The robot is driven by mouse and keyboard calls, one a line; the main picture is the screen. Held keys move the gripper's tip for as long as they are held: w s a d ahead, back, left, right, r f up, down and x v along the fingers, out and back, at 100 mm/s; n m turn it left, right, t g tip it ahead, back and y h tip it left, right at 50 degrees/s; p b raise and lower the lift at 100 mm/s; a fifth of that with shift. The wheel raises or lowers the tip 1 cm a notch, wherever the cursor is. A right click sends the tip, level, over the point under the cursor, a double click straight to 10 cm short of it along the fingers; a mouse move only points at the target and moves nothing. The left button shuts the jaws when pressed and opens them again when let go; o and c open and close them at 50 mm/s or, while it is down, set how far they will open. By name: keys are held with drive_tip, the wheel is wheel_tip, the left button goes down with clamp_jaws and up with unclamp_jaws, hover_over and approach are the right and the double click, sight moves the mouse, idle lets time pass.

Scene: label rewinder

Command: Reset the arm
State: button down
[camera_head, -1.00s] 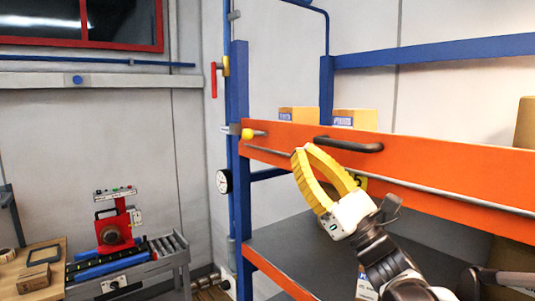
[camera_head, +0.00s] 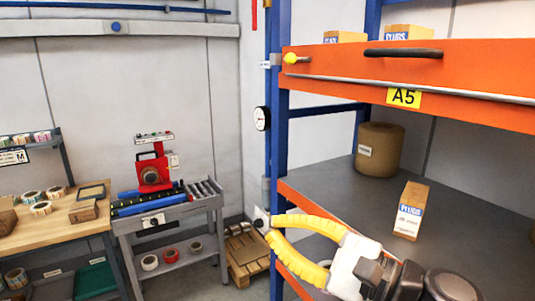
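My gripper (camera_head: 271,228) shows at the bottom centre right of the head view, with two yellow curved fingers pointing left. The fingers are apart, with a clear gap between them, and hold nothing. It is in front of the post and lower shelf of the orange and blue rack. My dark arm links reach in from the bottom right.
The rack's upper orange beam (camera_head: 460,75) bears a dark handle (camera_head: 403,52) and an A5 label. On the grey shelf (camera_head: 330,185) stand a PLUGS box (camera_head: 410,211) and a brown roll (camera_head: 379,150). A red machine (camera_head: 152,170), a roller conveyor and a wooden bench (camera_head: 60,232) stand left.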

drive_tip(key=s+d+f+n+g+h+b, duration=0.2)
drive_tip(key=f+n+h+b, duration=0.15)
drive_tip(key=f, duration=0.85)
drive_tip(key=s+d+f+n+g+h+b, duration=0.1)
drive_tip(key=f+n+g+h+b, duration=0.2)
drive_tip(key=f, duration=0.8)
drive_tip(key=s+d+f+n+h+b, duration=0.3)
drive_tip(key=d+f+n+h+b, duration=0.3)
drive_tip(key=d+f, duration=0.5)
drive_tip(key=d+n+h, duration=0.1)
drive_tip(key=d+h, duration=0.1)
drive_tip(key=d, duration=0.1)
drive_tip(key=shift+f+t+b, duration=0.35)
drive_tip(key=shift+f+t, duration=0.05)
drive_tip(key=shift+a+r+h, duration=0.1)
drive_tip(key=shift+h, duration=0.15)
